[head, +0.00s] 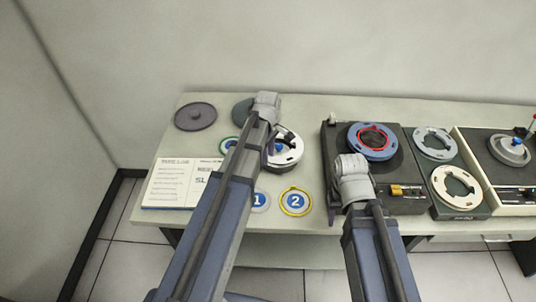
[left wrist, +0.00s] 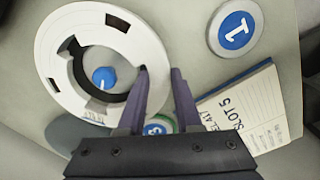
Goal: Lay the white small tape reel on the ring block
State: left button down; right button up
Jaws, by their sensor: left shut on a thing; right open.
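The white small tape reel (head: 293,155) is a flat white ring with dark slots. It also shows large in the left wrist view (left wrist: 60,55), with a blue knob (left wrist: 104,77) inside its hole. My left gripper (left wrist: 161,72) is shut on the reel's rim, one finger inside the hole and one outside. I cannot tell how far the reel is above the table. A dark block with a pale ring on top, likely the ring block (head: 435,181), stands at the right of the table. My right gripper (head: 352,180) is open over the dark tape machine; its fingertips are largely hidden.
The dark tape machine (head: 411,204) carries a blue-and-red reel (head: 357,139). Another pale reel (head: 422,136) lies behind the likely ring block, and a cream machine (head: 475,150) stands right of it. Numbered discs (head: 296,201), a printed booklet (head: 168,183) and a grey disc (head: 195,116) lie left.

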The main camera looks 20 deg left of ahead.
pick_arm(q)
jog(key=shift+f+b, duration=1.05)
jog(key=shift+f, duration=0.1)
jog(key=c, duration=0.5)
grip_release()
jog(key=c, duration=0.4)
jog(key=shift+o, duration=0.2)
jog(key=shift+r, duration=0.1)
notch_tip(320, 180, up, 9)
jog(key=p, duration=0.9)
